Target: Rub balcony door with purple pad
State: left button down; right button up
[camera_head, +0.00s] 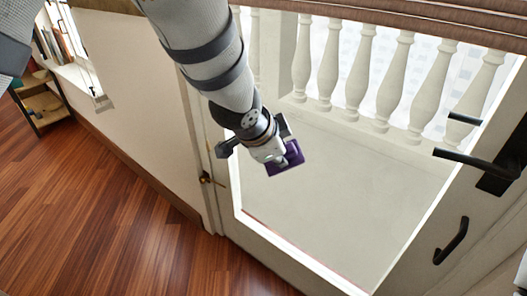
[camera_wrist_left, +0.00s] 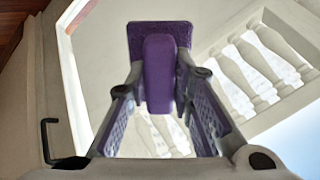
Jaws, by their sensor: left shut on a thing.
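The balcony door (camera_head: 232,205) has a pale frame around a large glass pane, with a balustrade seen through it. My left gripper (camera_head: 278,158) is in front of the pane near its upper left part. It is shut on the purple pad (camera_head: 290,160), which faces the glass. In the left wrist view the pad (camera_wrist_left: 160,35) shows a flat purple plate and a thick purple grip between the two fingers. I cannot tell whether the pad touches the glass. My right gripper is not in view.
Black door handles (camera_head: 475,163) stick out at the right. A brass knob (camera_head: 206,178) sits at the left edge of the door. A wooden shelf unit (camera_head: 42,102) stands far left. The wood floor (camera_head: 110,210) at lower left is clear.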

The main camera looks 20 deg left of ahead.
pick_arm(q)
jog(key=w+m+t+h, duration=0.1)
jog(key=t+h, duration=0.1)
jog(key=w+f+m+t+h, duration=0.1)
jog(key=w, duration=0.1)
jog(key=shift+w+f+t+h, duration=0.1)
jog(key=shift+w+t+h, duration=0.15)
jog(key=shift+t+h, duration=0.15)
jog(key=shift+w+a+m+t+h, duration=0.3)
jog(key=shift+m+t, duration=0.1)
jog(key=shift+t, duration=0.1)
jog(key=a+r+n+t+b, duration=0.1)
jog(key=a+r+t, duration=0.1)
jog(key=a+t, duration=0.3)
jog(key=b+x, duration=0.2)
jog(key=x, duration=0.4)
jog(key=shift+w+a+r, duration=0.15)
jog(key=shift+a+r, duration=0.05)
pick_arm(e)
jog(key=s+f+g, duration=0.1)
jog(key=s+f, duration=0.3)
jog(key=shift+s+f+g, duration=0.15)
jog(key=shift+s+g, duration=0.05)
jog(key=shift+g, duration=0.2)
pick_arm(q)
jog(key=shift+b+x, duration=0.45)
jog(key=shift+x, duration=0.45)
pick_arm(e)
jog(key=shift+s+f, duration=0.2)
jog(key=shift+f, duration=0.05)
